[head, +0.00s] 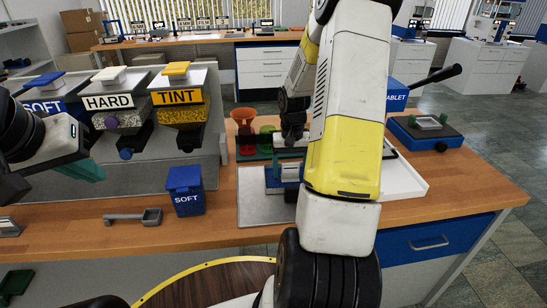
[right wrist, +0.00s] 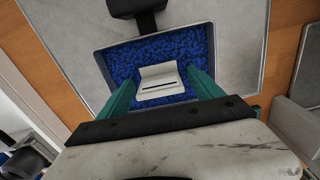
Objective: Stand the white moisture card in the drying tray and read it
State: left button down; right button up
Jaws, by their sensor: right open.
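The drying tray shows in the right wrist view as a dark-rimmed tray (right wrist: 112,68) filled with blue granules. A small white piece (right wrist: 158,73) with a dark slot lies inside it; I cannot tell whether this is the moisture card or a holder for it. My right gripper (right wrist: 163,84) is open, its teal fingers on either side of the white piece, with gaps showing. In the head view my right arm hides most of this spot. My left gripper (head: 82,170) is at the left, its teal fingers partly seen; their opening is unclear.
Red (head: 244,130) and green cups stand behind the tray. A press (head: 425,130) is at the right.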

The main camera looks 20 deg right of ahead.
notch_tip(320, 180, up, 12)
jog(key=shift+f, duration=0.1)
jog(key=s+a+r+n+t+y, duration=0.2)
jog(key=s+a+r+n+t, duration=0.2)
jog(key=s+a+r, duration=1)
jog(key=s+a+t, duration=0.2)
jog(key=s+a, duration=0.1)
jog(key=s, duration=0.1)
jog(key=shift+s+r, duration=0.2)
jog(key=shift+s, duration=0.15)
dwell(5.2)
